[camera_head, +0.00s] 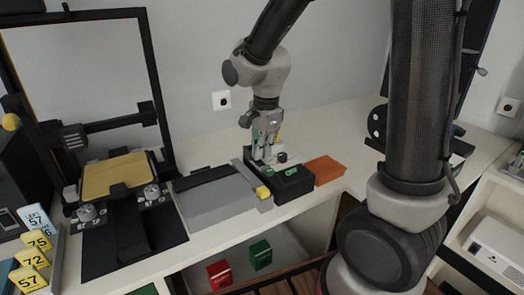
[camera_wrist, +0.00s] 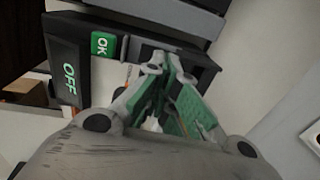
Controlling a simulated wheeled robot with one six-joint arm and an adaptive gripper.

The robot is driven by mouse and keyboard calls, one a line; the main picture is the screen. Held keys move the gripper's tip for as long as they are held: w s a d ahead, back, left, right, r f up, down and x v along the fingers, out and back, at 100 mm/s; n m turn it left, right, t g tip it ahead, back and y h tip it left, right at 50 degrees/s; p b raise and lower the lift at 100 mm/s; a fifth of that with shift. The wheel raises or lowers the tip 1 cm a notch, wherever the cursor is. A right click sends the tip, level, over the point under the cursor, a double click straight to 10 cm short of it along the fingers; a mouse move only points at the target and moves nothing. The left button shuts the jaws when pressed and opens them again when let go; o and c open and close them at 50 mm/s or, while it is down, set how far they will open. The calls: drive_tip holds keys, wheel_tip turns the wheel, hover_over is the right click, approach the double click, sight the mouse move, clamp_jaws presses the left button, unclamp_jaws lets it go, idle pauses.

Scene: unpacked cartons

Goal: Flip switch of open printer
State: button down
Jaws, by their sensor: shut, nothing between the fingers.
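The open-frame printer (camera_head: 135,112), black with a yellow bed (camera_head: 115,175), stands at the left of the counter. To its right is a black box (camera_head: 293,186) with green markings. In the wrist view the black box (camera_wrist: 62,50) shows a green OK label and green OFF lettering. My gripper (camera_head: 267,157) is shut and empty, low at the rear-left part of this box. In the wrist view my gripper's fingertips (camera_wrist: 166,62) overlap the box's edge, right of the OK label. They hide what lies behind, and I cannot tell whether they touch it. No switch lever is clearly visible.
A grey board (camera_head: 215,200) with a yellow-tipped bar lies left of the box. An orange block (camera_head: 325,169) is on its right. Yellow number tags (camera_head: 34,258) stand at the far left. Red (camera_head: 219,273) and green (camera_head: 260,254) boxes sit below the counter. A white projector (camera_head: 497,252) is at right.

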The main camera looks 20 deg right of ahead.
sight(261, 160)
drive_tip(key=shift+f, duration=0.2)
drive_tip(key=shift+w+f+g, duration=0.2)
drive_tip(key=shift+f+g, duration=0.05)
drive_tip(key=shift+g, duration=0.15)
drive_tip(key=shift+s, duration=0.2)
drive_tip(key=shift+s+d+r, duration=0.1)
drive_tip(key=shift+s+r, duration=0.05)
drive_tip(key=shift+s, duration=0.5)
drive_tip(key=shift+w+r, duration=0.1)
drive_tip(key=shift+r, duration=0.2)
wheel_tip(261, 160, up, 13)
drive_tip(key=w, duration=0.1)
drive_tip(key=shift+w+r, duration=0.15)
drive_tip(key=shift+w, duration=0.1)
